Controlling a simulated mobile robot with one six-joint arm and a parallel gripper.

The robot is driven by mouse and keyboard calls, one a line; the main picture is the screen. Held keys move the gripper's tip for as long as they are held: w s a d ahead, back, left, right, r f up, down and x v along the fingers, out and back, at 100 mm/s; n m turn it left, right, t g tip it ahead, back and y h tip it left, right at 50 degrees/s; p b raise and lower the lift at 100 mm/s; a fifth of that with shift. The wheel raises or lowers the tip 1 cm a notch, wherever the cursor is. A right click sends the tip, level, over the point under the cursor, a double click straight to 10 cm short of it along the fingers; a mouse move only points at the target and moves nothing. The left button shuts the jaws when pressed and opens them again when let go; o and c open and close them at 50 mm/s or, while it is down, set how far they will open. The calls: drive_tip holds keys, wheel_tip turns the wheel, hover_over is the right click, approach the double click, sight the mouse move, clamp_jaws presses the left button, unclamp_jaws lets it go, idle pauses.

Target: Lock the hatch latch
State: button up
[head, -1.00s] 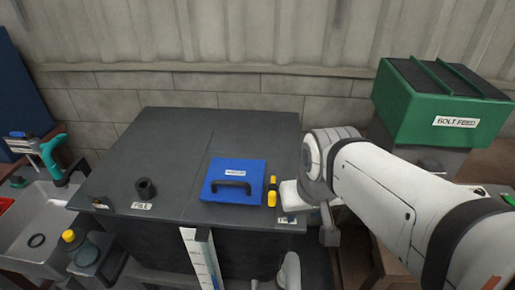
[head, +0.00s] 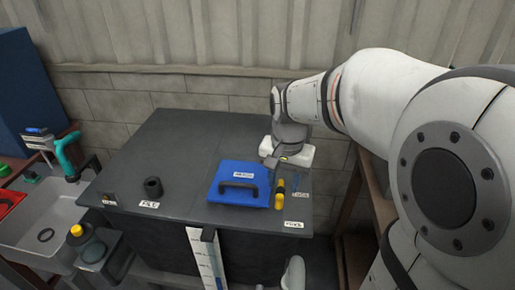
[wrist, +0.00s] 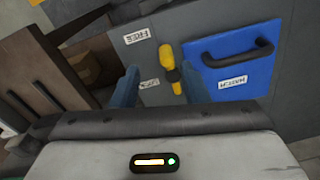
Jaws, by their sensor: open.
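The blue hatch (head: 241,196) with its black handle lies on the grey bench top, and it also shows in the wrist view (wrist: 250,70). The yellow and black latch (head: 279,199) sits just right of the hatch. Its longer yellow handle (wrist: 167,55) points toward the bench's front edge, on the FREE label (wrist: 137,36) side. A second label, seemingly LOCK (wrist: 149,83), lies beside the latch's other end. My gripper (wrist: 160,82) is open and empty, its two bluish fingers on either side of the latch's rear end in the picture. Contact cannot be told.
A black round fitting (head: 153,187) with a FILL label stands on the left of the bench (head: 190,140). A sink (head: 45,215) with a teal tool (head: 66,158) is further left. A wall stands close behind. The bench top's middle is clear.

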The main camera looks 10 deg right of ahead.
sight(280, 195)
drive_tip(key=shift+w+f+m, duration=0.25)
drive_tip(key=shift+w+f, duration=0.05)
drive_tip(key=shift+w, duration=0.25)
drive_tip(key=shift+w+f+m, duration=0.25)
drive_tip(key=shift+w+f, duration=0.05)
drive_tip(key=shift+w, duration=0.2)
drive_tip(key=shift+f, duration=0.3)
wheel_tip(280, 195, down, 7)
clamp_jaws()
